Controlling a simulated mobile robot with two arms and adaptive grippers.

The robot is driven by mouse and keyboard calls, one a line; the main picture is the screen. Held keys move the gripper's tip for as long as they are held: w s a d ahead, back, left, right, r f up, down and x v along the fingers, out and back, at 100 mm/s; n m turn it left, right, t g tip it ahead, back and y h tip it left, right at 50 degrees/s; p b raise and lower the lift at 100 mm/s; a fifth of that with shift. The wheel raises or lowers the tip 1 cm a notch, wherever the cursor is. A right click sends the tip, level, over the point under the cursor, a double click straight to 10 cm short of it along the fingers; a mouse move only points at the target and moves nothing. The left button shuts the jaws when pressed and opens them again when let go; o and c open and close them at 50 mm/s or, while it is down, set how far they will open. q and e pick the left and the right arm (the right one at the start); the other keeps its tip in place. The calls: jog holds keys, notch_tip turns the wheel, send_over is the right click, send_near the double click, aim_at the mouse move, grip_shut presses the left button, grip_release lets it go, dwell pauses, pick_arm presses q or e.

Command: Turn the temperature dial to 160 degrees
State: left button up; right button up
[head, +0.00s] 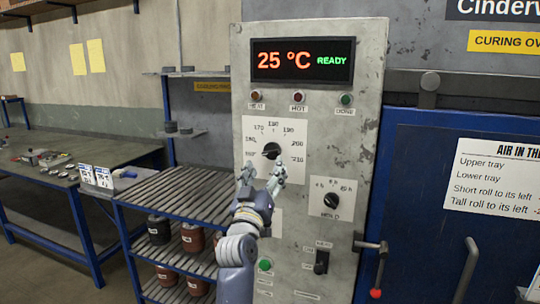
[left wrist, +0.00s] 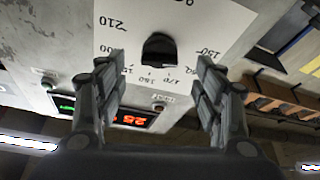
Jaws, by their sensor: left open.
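The temperature dial (head: 271,151) is a round black knob on a white scale plate (head: 253,130) with numbers up to 210 around it. I cannot read clearly where its pointer stands. My left gripper (head: 263,171) is open just in front of and below the dial, its two fingers spread. In the left wrist view the dial (left wrist: 159,48) shows upside down between the open fingers (left wrist: 160,60), apart from both. The display (head: 302,61) above reads 25 °C and READY. My right gripper is not in view.
A smaller timer knob (head: 331,200) is to the lower right, with a switch (head: 321,262) and a green button (head: 265,265) below. A red-tipped lever (head: 376,275) sticks out by the blue oven door (head: 415,190). A slatted rack (head: 170,185) stands at left.

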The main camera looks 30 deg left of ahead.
aim_at(271, 155)
pick_arm(q)
jog(key=shift+p+x, duration=0.55)
jog(key=shift+x, duration=1.85)
jog(key=c, duration=1)
